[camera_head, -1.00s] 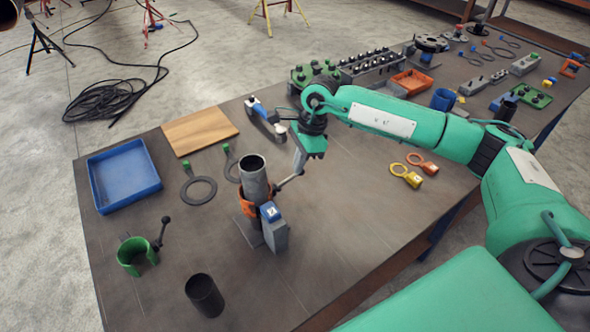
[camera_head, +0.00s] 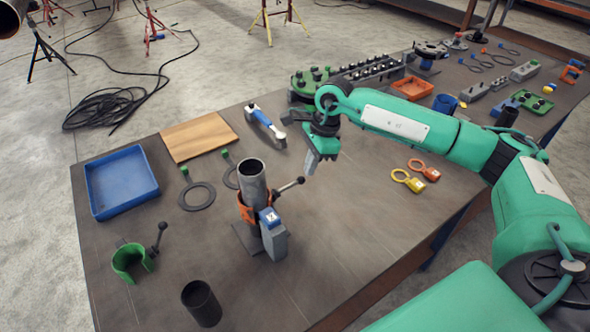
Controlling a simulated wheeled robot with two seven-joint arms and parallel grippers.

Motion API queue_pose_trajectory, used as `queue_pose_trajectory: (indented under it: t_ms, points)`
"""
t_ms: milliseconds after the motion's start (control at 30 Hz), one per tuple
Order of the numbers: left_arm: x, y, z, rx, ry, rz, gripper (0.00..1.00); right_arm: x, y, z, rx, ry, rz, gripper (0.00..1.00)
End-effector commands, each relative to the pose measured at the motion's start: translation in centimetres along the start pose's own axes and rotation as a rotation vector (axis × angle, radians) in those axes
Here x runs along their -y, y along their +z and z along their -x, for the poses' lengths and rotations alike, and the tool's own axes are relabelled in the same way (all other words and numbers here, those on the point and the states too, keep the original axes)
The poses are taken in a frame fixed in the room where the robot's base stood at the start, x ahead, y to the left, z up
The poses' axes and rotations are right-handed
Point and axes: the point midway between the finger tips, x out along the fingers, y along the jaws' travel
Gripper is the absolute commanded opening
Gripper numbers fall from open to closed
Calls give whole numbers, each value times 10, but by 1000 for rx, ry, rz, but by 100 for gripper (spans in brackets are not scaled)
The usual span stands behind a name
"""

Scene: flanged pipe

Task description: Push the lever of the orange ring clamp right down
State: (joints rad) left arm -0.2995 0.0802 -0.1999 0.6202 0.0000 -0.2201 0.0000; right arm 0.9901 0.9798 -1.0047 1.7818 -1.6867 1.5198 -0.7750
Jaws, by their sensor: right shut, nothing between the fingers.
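The orange ring clamp (camera_head: 243,208) sits around the grey upright pipe (camera_head: 252,178). Its lever (camera_head: 288,188) sticks out to the right and tilts slightly upward, with a dark knob at its end. My right gripper (camera_head: 310,170) is shut and empty, pointing down just above and beyond the knob, with a small gap seeming to show between them. A blue and grey block (camera_head: 272,235) stands against the front of the pipe. My left gripper is not in view.
A green ring clamp (camera_head: 130,262) with a raised lever and a dark tube (camera_head: 202,303) stand at the front left. A blue tray (camera_head: 121,180), a wooden board (camera_head: 198,136) and flat rings (camera_head: 197,196) lie behind.

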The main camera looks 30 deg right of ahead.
Motion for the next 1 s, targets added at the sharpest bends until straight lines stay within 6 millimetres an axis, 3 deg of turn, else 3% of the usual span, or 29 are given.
queue_pose_trajectory:
  t_ms: [267, 700, 1000]
  points:
    - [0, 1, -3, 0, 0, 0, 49, 1, 0, 9, 1, -3, 0, 0]
    - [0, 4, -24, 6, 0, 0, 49, 1, 0, 101, 2, -5, 0, 0]
    - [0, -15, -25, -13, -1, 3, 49, 0, 0, 136, 0, -1, -1, 0]
